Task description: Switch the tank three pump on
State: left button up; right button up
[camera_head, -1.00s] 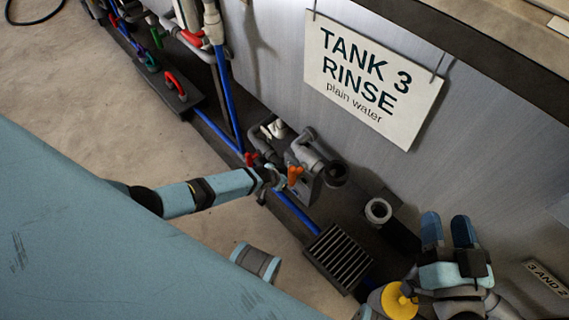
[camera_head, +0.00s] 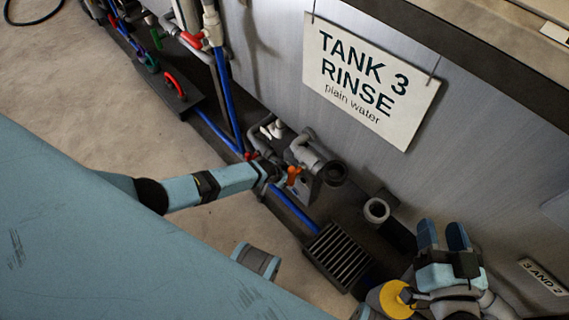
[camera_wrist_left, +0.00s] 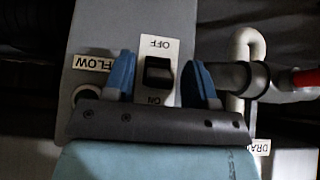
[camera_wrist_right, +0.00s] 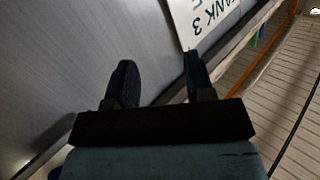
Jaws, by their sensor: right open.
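A black rocker switch (camera_wrist_left: 158,71) sits on a grey panel (camera_wrist_left: 97,33) in the left wrist view, between upside-down OFF and ON labels. I cannot tell which side is pressed. My left gripper (camera_wrist_left: 161,78) is open, its blue fingers apart on either side of the switch; contact cannot be told. In the head view the left wrist reaches the grey pump unit below the TANK 3 RINSE sign (camera_head: 370,82), and its fingers are mostly hidden. My right gripper (camera_head: 442,232) is open and empty beside the tank wall, and its fingers show in the right wrist view (camera_wrist_right: 158,83).
A FLOW label (camera_wrist_left: 94,63) and a grey pipe lie close to the left fingers. An orange handle (camera_head: 293,175), a pipe end (camera_head: 376,210) and a floor grate (camera_head: 338,254) are near the pump. A yellow disc (camera_head: 396,299) is beside my right wrist.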

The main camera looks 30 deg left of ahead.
pick_arm(q)
jog(key=shift+s+r, duration=0.1)
jog(key=shift+r, duration=0.15)
jog(key=p+v, duration=0.7)
jog(key=v, duration=0.6)
jog(key=shift+s, duration=0.15)
pick_arm(e)
jog(key=s+d+f+g+h, duration=0.2)
jog(key=d+f+g+h, duration=0.1)
jog(key=f, duration=0.3)
jog(key=shift+s+d+f+g, duration=0.25)
jog(key=shift+s+d+g, duration=0.15)
jog(key=shift+g, duration=0.1)
pick_arm(q)
jog(key=shift+a, duration=0.1)
